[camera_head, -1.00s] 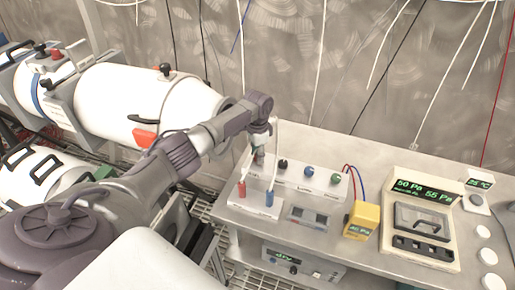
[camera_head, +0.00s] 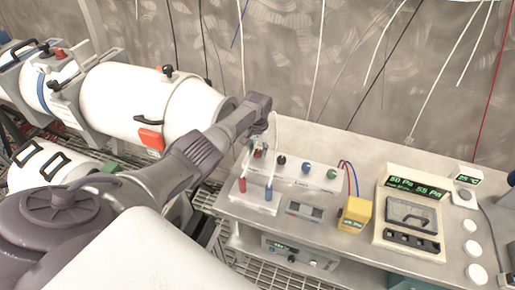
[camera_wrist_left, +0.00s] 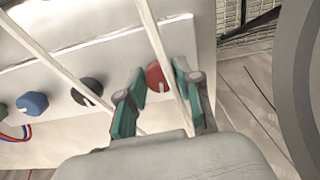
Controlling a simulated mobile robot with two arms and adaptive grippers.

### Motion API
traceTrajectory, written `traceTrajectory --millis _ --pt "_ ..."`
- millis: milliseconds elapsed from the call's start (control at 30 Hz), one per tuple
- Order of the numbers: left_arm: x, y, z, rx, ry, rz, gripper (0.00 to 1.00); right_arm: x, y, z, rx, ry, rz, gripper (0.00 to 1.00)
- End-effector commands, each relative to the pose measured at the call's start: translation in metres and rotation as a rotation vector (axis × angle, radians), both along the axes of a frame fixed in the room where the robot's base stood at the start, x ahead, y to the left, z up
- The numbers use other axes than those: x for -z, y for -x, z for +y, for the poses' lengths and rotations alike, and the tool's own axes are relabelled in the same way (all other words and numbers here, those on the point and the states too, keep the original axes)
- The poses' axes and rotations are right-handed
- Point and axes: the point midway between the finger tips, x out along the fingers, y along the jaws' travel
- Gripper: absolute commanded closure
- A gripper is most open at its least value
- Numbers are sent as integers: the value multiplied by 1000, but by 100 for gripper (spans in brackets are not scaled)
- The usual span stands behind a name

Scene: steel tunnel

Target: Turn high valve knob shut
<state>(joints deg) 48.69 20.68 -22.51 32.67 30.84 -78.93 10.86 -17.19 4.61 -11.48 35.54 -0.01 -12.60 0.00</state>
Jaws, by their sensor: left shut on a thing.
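A white panel box (camera_head: 318,182) on the steel bench carries a row of knobs. They are a red knob (camera_head: 258,154), a black knob (camera_head: 281,161), a blue knob (camera_head: 306,168) and a green knob (camera_head: 331,174). My left gripper (camera_head: 261,145) is at the left end of this row. In the left wrist view its two teal-padded fingers (camera_wrist_left: 157,92) are shut on the red knob (camera_wrist_left: 155,77), one on each side. The black knob (camera_wrist_left: 87,91) sits just left of the fingers. Panel labels are too small to read. My right gripper is not in view.
Red and blue plugs stand in a white box (camera_head: 252,203) before the panel. A yellow meter (camera_head: 355,214) and a pressure display unit (camera_head: 411,213) stand to the right. White cables hang close to the gripper. A large white cylinder (camera_head: 130,102) lies at the left.

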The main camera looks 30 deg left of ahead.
Motion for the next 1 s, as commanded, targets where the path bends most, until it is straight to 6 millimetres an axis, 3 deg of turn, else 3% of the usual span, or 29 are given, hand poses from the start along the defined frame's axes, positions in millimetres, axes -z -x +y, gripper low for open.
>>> traceTrajectory --millis 333,867,900,1000 --pt "-2 -2 0 -132 1 -4 100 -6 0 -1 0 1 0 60" --pt "-2 -2 0 -153 0 -6 100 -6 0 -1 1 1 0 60" --pt "-2 -2 0 -153 0 -6 60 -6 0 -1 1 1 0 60" --pt "-2 -2 0 -152 -1 -5 44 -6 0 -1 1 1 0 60"
